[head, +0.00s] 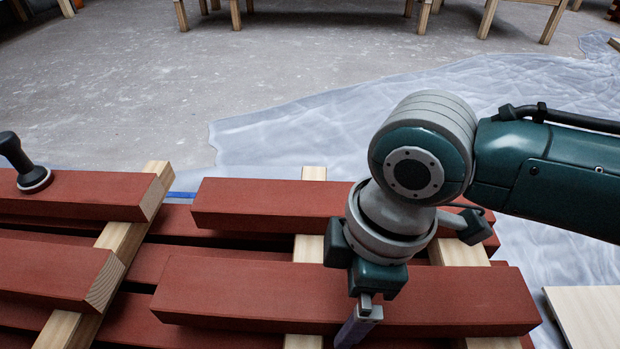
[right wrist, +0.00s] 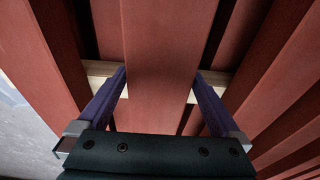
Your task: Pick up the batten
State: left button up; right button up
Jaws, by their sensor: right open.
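Several painted red-brown battens lie in layers, with bare wood strips between them. The near batten (head: 240,290) lies on top in the head view, below my right gripper. My right gripper (head: 362,318) points down over it, right of its middle, with one finger showing at its near side; the other finger is hidden. In the right wrist view the open gripper (right wrist: 160,73) has one finger on each side of a red batten (right wrist: 160,45). I cannot tell whether the fingers touch it. My left gripper is not in view.
Another red batten (head: 260,203) lies just behind, partly under my right arm. More battens (head: 50,270) lie at left across a wood strip (head: 125,237). A black knobbed tool (head: 22,162) stands on the far left batten. Plastic sheeting (head: 300,130) covers the floor behind.

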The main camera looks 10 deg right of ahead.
jog(key=shift+c, duration=0.2)
jog(key=shift+r, duration=0.1)
grip_shut()
dwell(0.4)
